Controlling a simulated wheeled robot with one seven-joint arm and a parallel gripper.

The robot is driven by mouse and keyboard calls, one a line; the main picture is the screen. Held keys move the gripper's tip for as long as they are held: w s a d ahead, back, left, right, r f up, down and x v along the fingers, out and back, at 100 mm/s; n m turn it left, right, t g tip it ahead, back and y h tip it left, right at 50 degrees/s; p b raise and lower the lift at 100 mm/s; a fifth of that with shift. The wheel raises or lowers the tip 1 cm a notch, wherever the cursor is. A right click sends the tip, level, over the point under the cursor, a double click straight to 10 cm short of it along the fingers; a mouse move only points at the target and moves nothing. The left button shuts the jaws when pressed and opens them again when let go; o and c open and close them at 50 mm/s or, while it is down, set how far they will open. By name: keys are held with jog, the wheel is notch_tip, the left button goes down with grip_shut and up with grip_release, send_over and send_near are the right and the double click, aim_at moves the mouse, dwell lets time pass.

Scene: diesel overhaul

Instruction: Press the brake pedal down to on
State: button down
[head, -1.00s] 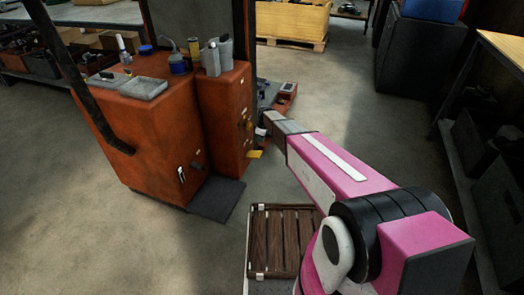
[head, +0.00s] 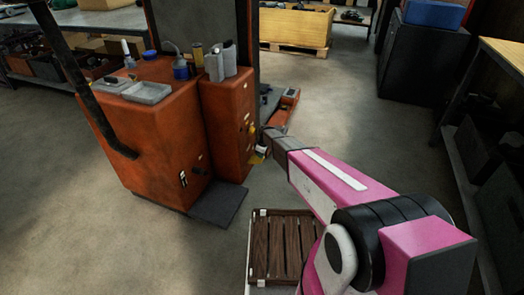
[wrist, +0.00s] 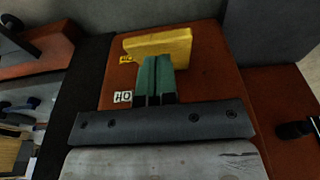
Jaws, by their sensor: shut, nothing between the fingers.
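The brake pedal (wrist: 158,46) is a yellow bar on the orange machine's side (wrist: 215,90). It fills the upper middle of the wrist view. A white label and a yellow label sit beside the fingers.
A dark mat (head: 218,203) lies at the machine's foot. A slatted wooden crate (head: 283,212) stands below my arm. Bottles and a grey tray (head: 147,92) rest on the machine. A workbench (head: 503,57) stands at the right.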

jog(key=shift+f, duration=0.5)
jog(key=shift+s+d+f+y, duration=0.1)
jog(key=shift+d+f+y, duration=0.2)
jog(key=shift+y, duration=0.1)
jog(key=shift+s+d+f+t+y, duration=0.1)
jog(key=shift+d+f+t+y, duration=0.15)
jog(key=shift+f+y, duration=0.2)
jog(key=shift+s+d+f+t+y, duration=0.1)
jog(key=shift+f+t+y, duration=0.2)
jog(key=shift+y, duration=0.25)
jog(key=shift+d+f+t+y, duration=0.2)
jog(key=shift+f+y, duration=0.45)
jog(key=shift+f, duration=0.5)
jog(key=shift+d+f+t+y, duration=0.1)
jog(key=shift+f+t+y, duration=0.15)
jog(key=shift+f+y, duration=0.65)
jog(key=shift+f+h, duration=0.25)
jog(key=shift+s+r, duration=0.1)
